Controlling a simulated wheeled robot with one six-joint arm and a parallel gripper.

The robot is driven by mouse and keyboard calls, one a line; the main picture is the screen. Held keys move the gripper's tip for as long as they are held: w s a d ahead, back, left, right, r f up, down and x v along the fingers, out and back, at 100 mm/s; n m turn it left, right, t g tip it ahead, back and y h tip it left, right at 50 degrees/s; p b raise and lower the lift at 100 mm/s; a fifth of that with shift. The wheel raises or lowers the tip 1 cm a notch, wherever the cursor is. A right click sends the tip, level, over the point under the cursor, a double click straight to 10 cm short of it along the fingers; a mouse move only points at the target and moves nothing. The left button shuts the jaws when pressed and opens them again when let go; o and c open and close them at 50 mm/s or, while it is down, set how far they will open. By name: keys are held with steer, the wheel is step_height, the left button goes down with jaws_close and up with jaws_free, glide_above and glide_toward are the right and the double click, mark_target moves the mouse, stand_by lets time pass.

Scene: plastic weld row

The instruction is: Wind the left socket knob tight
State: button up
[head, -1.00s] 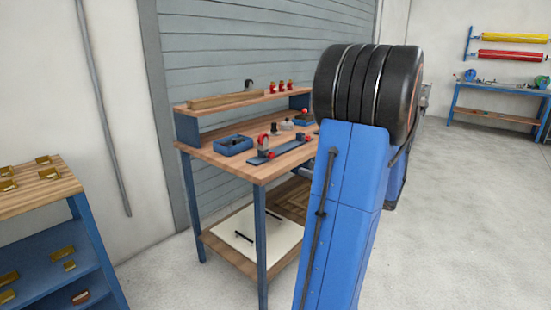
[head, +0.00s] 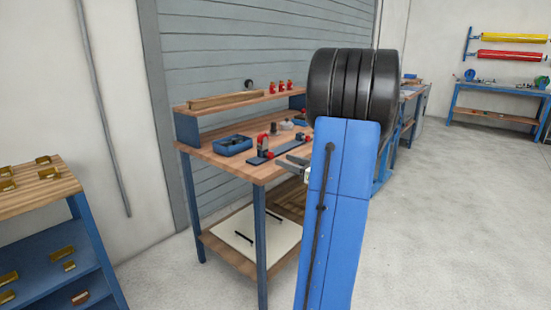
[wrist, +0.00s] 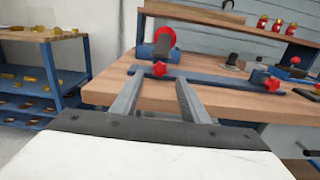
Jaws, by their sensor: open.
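A blue rail fixture (head: 281,149) lies along the front of the wooden workbench. In the wrist view the left red star-shaped knob (wrist: 159,69) stands at the left end of this rail (wrist: 215,80), in front of a round red part on an upright. The right red knob (wrist: 272,84) is farther along the rail. My gripper (wrist: 160,82) is open and empty, its two grey fingers framing the left knob in the picture. In the head view my gripper (head: 286,163) is at the bench's front edge, close to the rail's left part. I cannot tell whether it touches the knob.
A blue tray (head: 234,146) sits on the bench left of the rail. A raised shelf (head: 245,99) at the back holds a wooden bar and several red bottles. A shelf unit (head: 40,195) with brass parts stands at the left. The floor at right is clear.

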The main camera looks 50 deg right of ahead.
mark_target(272, 156)
steer(key=shift+w+a, duration=0.2)
steer(key=shift+w, duration=2.85)
jaws_close()
steer(key=shift+m, duration=0.8)
jaws_free()
steer(key=shift+s, duration=0.1)
